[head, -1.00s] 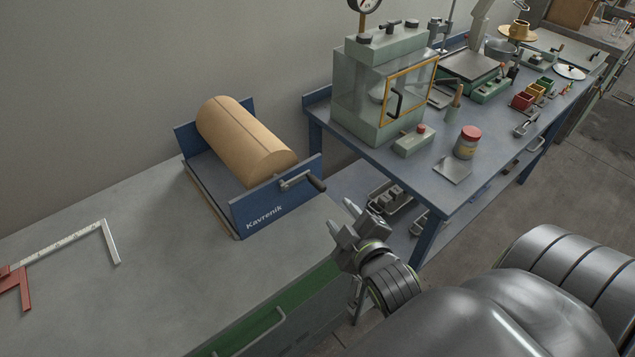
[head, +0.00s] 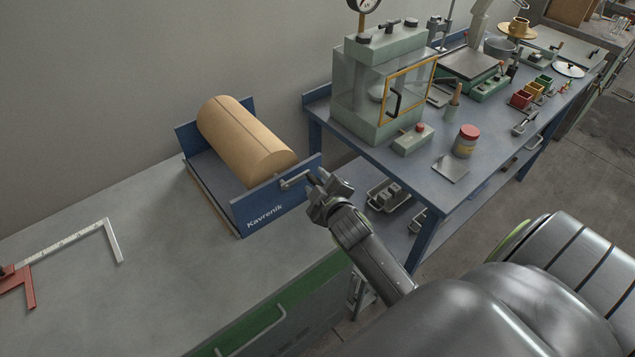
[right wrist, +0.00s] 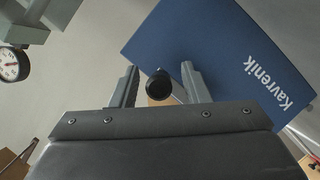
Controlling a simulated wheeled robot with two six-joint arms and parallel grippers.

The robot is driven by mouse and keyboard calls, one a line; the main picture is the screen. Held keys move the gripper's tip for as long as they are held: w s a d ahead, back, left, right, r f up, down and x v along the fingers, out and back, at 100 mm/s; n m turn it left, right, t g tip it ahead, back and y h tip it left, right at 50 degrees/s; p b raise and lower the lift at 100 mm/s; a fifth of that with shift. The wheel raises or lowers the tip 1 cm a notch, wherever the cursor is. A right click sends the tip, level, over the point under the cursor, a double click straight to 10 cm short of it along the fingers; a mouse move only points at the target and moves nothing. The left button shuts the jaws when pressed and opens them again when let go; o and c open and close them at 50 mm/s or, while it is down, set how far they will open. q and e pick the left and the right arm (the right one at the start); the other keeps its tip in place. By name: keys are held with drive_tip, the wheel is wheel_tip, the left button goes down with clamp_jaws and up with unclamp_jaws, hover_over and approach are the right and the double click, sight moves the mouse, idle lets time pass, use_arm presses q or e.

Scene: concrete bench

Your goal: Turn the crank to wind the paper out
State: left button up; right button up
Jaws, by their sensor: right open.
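The paper roll (head: 243,136) is brown and lies in a blue holder (head: 271,203) marked "Kavrenik" on the bench. The crank (head: 296,180) sticks out from the holder's right end plate. Its dark handle is mostly hidden by my right gripper (head: 318,186) in the head view. In the right wrist view the round dark end of the crank handle (right wrist: 158,84) shows between the two open fingers of my right gripper (right wrist: 157,86), apart from both. My left gripper is in neither view.
A metal square (head: 108,240) and a red tool (head: 22,287) lie on the grey bench (head: 150,290) at left. A blue table (head: 448,205) stands at right with a glass-fronted chamber (head: 380,85) and a red-lidded jar (head: 465,141). The bench front is clear.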

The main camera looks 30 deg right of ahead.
clamp_jaws()
idle(0.3)
drive_tip(key=shift+w, duration=0.1)
